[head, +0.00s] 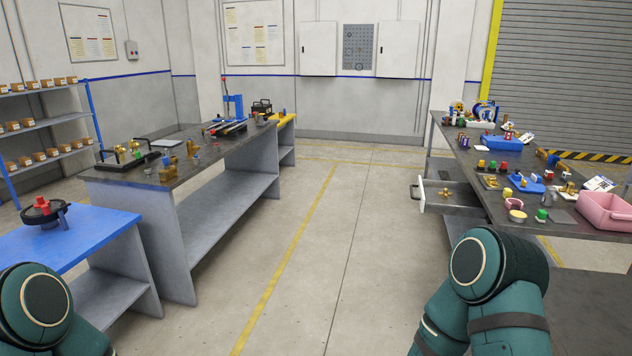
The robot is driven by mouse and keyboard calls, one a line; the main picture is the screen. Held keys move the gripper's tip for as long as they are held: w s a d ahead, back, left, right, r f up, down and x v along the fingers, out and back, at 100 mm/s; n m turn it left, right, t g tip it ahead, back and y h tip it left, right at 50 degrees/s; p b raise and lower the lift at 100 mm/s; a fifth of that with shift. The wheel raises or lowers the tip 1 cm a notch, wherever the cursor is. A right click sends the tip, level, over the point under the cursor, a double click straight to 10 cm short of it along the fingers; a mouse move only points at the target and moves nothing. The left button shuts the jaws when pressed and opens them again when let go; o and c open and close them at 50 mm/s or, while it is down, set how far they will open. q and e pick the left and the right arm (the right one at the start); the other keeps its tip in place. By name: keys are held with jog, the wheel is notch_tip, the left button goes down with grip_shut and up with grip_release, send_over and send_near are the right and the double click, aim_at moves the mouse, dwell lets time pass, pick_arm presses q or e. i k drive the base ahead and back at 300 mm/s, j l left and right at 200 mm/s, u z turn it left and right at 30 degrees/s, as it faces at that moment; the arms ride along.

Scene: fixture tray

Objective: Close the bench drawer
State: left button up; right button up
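The bench drawer (455,208) is in the right half of the head view, under the top of the right workbench (480,160). It stands pulled out to the left, into the aisle. Its white front panel (421,195) faces the aisle, and a small brass-coloured part (445,193) lies inside. Teal links of both my arms show at the bottom left and bottom right corners. Neither gripper is in the picture. My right arm link is below and in front of the drawer, and hides the near part of the bench's lower side.
The right bench top carries a pink bin (604,212), blue trays (502,143) and several small parts. A long grey bench (200,165) and a blue-topped table (75,238) stand left. The floor aisle (330,220) between is clear.

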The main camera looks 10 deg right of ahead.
aim_at(464, 201)
jog(key=i+z, duration=0.3)
jog(key=i, duration=0.15)
jog(key=i+j+z, duration=0.1)
jog(key=i+z, duration=0.25)
jog(key=i+j+z, duration=0.3)
jog(key=i, duration=0.25)
jog(key=i+j+z, duration=0.3)
jog(key=i+z, duration=0.3)
jog(key=z, duration=0.15)
jog(key=i+j+z, duration=0.2)
jog(key=z, duration=0.25)
jog(key=i+j+z, duration=0.1)
jog(key=i+j, duration=0.45)
jog(key=i+j+z, duration=0.15)
jog(key=i+j, duration=0.4)
jog(key=j, duration=0.1)
